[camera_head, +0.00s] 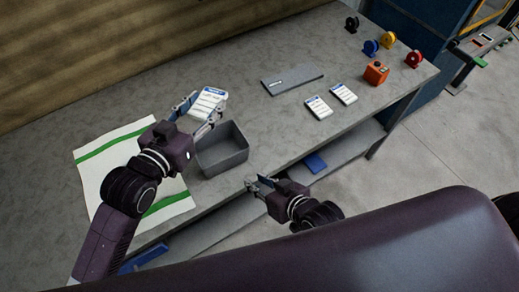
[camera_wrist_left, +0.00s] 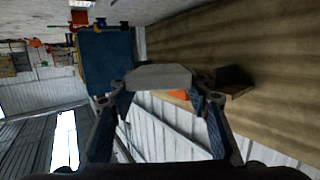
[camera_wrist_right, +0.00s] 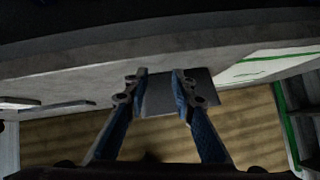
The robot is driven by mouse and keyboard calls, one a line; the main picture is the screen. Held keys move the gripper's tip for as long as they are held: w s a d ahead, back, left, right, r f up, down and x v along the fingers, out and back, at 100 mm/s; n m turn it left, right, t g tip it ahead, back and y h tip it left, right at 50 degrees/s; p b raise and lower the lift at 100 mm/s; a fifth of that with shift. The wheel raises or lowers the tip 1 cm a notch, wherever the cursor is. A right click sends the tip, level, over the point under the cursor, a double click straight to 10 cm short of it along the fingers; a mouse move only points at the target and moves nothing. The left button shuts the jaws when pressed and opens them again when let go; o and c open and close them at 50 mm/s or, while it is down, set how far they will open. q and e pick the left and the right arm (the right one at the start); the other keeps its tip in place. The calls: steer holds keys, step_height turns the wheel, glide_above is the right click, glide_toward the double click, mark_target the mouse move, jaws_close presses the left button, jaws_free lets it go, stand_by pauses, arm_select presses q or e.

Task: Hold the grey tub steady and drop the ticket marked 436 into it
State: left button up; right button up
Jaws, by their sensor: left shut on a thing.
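The grey tub (camera_head: 226,163) stands open on the near part of the table; its inside looks empty. My left gripper (camera_head: 200,108) is shut on a white ticket (camera_head: 209,101) with a blue heading and holds it just behind and above the tub. Its number is too small to read. In the left wrist view the ticket (camera_wrist_left: 160,77) shows edge-on between the fingers. My right gripper (camera_head: 254,186) is open and empty in front of the table edge, below right of the tub and apart from it. The tub (camera_wrist_right: 160,96) shows beyond its fingers in the right wrist view.
Two more white tickets (camera_head: 318,107) (camera_head: 343,93) lie to the right, near a grey slab (camera_head: 292,79). An orange box (camera_head: 376,72) and several coloured rolls (camera_head: 371,47) stand at the far right. A white, green-striped sheet (camera_head: 99,159) lies left.

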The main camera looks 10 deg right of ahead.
mark_target(240, 133)
steer(key=w+d+r+t, duration=0.2)
steer(key=w+r+t, duration=0.1)
steer(key=w+r, duration=0.35)
steer(key=x, duration=1.1)
steer(key=shift+w+r, duration=0.15)
steer(key=shift+w, duration=0.1)
steer(key=shift+c, duration=0.4)
jaws_close()
steer(key=shift+d, duration=0.1)
